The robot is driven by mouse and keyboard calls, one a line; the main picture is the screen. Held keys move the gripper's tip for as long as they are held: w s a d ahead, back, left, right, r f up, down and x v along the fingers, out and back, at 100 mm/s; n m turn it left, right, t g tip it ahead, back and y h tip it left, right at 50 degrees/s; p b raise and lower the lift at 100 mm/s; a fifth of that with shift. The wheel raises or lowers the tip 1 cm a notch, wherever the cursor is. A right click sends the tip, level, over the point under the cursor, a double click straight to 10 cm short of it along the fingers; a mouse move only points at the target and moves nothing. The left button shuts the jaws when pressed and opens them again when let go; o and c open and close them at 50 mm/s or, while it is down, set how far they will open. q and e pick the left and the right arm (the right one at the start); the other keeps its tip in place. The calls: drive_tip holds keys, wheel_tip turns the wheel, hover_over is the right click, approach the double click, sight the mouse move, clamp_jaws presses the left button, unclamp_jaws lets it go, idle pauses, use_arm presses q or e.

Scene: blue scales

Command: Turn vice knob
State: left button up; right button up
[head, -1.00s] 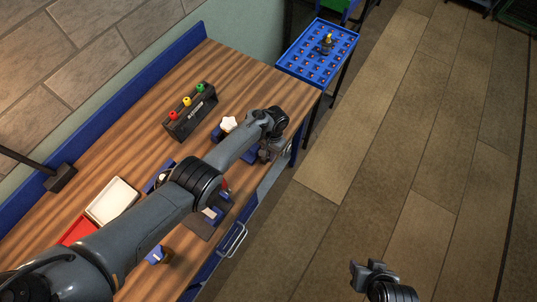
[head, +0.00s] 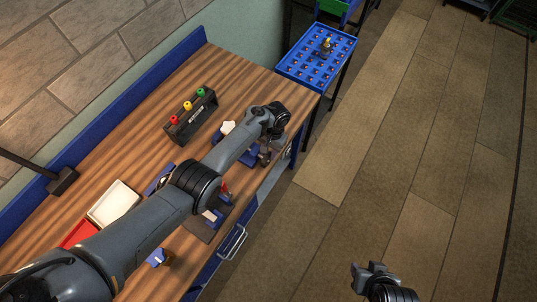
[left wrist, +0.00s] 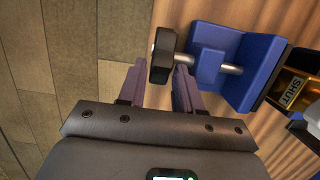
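The blue vice (left wrist: 245,70) is on the wooden bench. Its black knob (left wrist: 163,55) sits on the end of a metal screw rod. In the left wrist view my left gripper (left wrist: 159,70) is open, with its fingertips on either side of the knob's near end. I cannot tell whether either finger touches the knob. In the head view the left gripper (head: 265,156) is at the bench's front edge, beside the vice (head: 247,155), which my arm partly hides. My right gripper (head: 367,268) is over the floor at the bottom, away from the bench; its finger gap is unclear.
A black holder (head: 193,115) with red, yellow and green knobs stands behind the vice. A white tray (head: 113,204) and a red tray (head: 78,235) lie at the left. A blue perforated rack (head: 317,57) stands beyond the bench.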

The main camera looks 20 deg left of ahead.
use_arm(q)
drive_tip(key=p+v, duration=0.1)
drive_tip(key=v, duration=0.6)
